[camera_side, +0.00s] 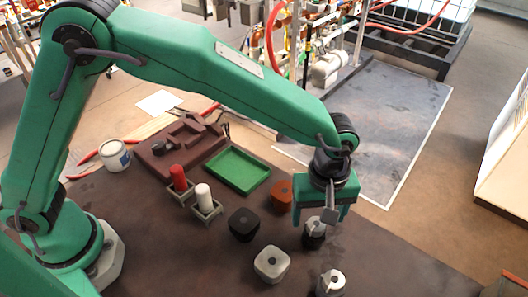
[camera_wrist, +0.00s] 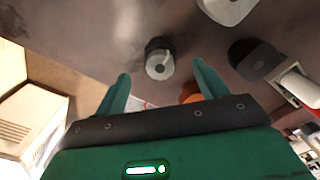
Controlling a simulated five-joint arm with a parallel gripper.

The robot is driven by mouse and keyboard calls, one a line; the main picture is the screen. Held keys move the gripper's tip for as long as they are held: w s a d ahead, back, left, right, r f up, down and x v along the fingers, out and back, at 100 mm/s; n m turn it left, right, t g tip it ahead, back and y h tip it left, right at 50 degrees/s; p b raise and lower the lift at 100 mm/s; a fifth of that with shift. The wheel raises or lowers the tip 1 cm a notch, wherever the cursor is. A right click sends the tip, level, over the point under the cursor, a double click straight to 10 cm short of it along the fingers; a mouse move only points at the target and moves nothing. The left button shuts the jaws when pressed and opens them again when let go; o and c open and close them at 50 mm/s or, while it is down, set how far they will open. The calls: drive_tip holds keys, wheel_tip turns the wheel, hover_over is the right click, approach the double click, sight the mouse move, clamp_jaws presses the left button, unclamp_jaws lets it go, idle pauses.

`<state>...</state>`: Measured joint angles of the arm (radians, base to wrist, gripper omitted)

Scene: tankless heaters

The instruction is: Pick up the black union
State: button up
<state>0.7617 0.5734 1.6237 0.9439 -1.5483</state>
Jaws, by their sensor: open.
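The black union (camera_side: 243,224) stands on the brown table, a dark block with a round hole in its top. In the wrist view it (camera_wrist: 252,60) is right of the right finger. My gripper (camera_side: 322,213) is open and points down, to the right of the black union and apart from it. In the wrist view, a black piece with a grey top (camera_wrist: 159,63) shows between and beyond the open fingertips (camera_wrist: 161,71). That grey-topped piece (camera_side: 314,234) is just below my gripper in the side view, partly hidden; I cannot tell whether they touch.
An orange piece (camera_side: 281,196) stands behind the black union. A light grey piece (camera_side: 271,264) and a silver-topped piece (camera_side: 331,282) are in front. Red (camera_side: 178,177) and white (camera_side: 204,195) cylinders stand in holders. A green tray (camera_side: 238,171) lies behind, empty.

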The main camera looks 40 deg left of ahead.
sight(315, 232)
drive_tip(key=shift+f, duration=1.2)
drive_tip(key=shift+w+f, duration=0.1)
drive_tip(key=shift+f, duration=2.5)
drive_tip(key=c, duration=1.3)
drive_tip(key=shift+r, duration=0.1)
drive_tip(key=shift+c, duration=0.3)
